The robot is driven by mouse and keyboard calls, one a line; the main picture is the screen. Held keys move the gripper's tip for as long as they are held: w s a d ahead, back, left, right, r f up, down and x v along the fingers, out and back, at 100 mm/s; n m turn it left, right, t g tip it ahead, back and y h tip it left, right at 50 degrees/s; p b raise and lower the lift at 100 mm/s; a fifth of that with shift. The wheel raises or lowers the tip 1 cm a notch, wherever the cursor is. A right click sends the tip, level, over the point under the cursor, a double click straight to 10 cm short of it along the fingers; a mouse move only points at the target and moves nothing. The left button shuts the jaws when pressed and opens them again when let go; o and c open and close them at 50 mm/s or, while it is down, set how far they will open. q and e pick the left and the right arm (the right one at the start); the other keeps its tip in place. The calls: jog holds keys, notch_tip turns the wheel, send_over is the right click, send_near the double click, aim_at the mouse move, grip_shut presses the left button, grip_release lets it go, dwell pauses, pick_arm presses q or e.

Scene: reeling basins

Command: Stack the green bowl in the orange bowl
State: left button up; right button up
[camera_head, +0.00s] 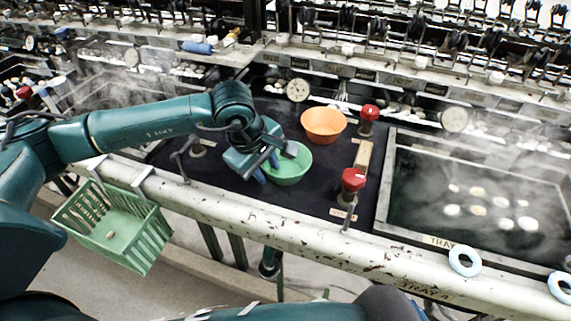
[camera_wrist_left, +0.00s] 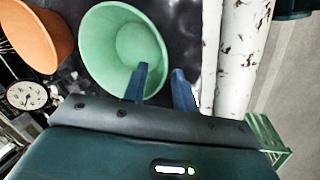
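The green bowl (camera_head: 289,168) stands upright and empty on the dark surface, close behind the front pipe rail. The orange bowl (camera_head: 323,123) sits behind it and slightly right, also empty. My left gripper (camera_head: 267,168) is at the green bowl's left edge, fingers pointing down. In the left wrist view, the left gripper (camera_wrist_left: 162,86) is open, with one blue finger over the inside of the green bowl (camera_wrist_left: 122,48) and the other outside its rim. Contact cannot be told. The orange bowl (camera_wrist_left: 38,36) is partly cut off there. My right gripper does not show.
Red-topped knobs (camera_head: 353,180) and (camera_head: 369,113) stand right of the bowls. A steaming basin (camera_head: 392,186) lies farther right. The scratched pipe rail (camera_head: 290,233) runs along the front, with a green basket (camera_head: 117,229) hung on it. A gauge (camera_head: 298,90) stands behind.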

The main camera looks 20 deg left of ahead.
pick_arm(q)
jog(key=shift+f, duration=0.15)
grip_shut()
dwell(0.5)
